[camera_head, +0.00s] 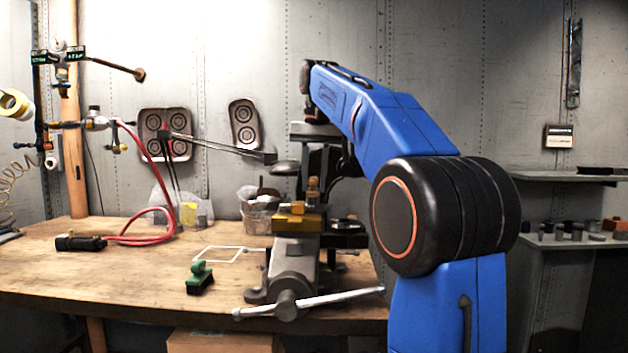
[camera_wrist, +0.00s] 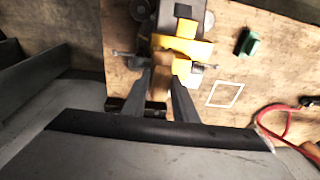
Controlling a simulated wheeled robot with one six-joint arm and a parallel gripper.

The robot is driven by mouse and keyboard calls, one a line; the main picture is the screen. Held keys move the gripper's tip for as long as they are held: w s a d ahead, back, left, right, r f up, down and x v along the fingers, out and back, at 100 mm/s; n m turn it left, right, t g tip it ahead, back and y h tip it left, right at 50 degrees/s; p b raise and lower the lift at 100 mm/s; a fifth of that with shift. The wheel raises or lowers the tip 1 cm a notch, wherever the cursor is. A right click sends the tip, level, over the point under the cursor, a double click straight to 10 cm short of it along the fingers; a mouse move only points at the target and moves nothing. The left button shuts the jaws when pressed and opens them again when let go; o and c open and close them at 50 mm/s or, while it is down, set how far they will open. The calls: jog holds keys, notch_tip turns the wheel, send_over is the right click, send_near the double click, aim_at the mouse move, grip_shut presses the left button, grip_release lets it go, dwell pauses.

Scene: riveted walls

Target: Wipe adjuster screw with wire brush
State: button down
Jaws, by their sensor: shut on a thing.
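A vise (camera_head: 295,255) stands at the bench's front right, with a yellow, brass-like part (camera_head: 300,222) in its jaws. The yellow part also shows in the wrist view (camera_wrist: 183,45). My gripper (camera_wrist: 161,82) is directly over the vise, pointing down, shut on a small brown piece (camera_head: 313,188) at the yellow part. I cannot tell whether this piece is the wire brush's handle or the adjuster screw, or whether it touches the yellow part. A green-topped block with a dark underside (camera_head: 200,278), brush-like, lies on the bench left of the vise; it also shows in the wrist view (camera_wrist: 247,43).
A white square outline (camera_head: 220,254) is marked on the wooden bench (camera_head: 140,274). A red hose (camera_head: 150,237) with a black fitting (camera_head: 80,243) lies at the left. A clear container (camera_head: 258,218) stands behind the vise. The vise handle (camera_head: 325,298) juts out in front.

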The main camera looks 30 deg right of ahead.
jog(key=shift+f, duration=0.25)
jog(key=shift+d, duration=0.1)
jog(key=shift+s+d+r, duration=0.1)
jog(key=shift+s+d, duration=0.35)
jog(key=shift+d, duration=0.15)
jog(key=shift+s+d, duration=0.45)
jog(key=shift+d, duration=0.2)
jog(key=shift+w+a, duration=0.5)
jog(key=shift+a, duration=0.15)
jog(key=shift+w+a+f, duration=0.2)
jog(key=shift+w+a, duration=0.2)
jog(key=shift+a, duration=0.25)
jog(key=shift+s+d+r, duration=0.1)
jog(key=shift+s+d, duration=0.35)
jog(key=shift+d, duration=0.25)
jog(key=shift+d, duration=0.1)
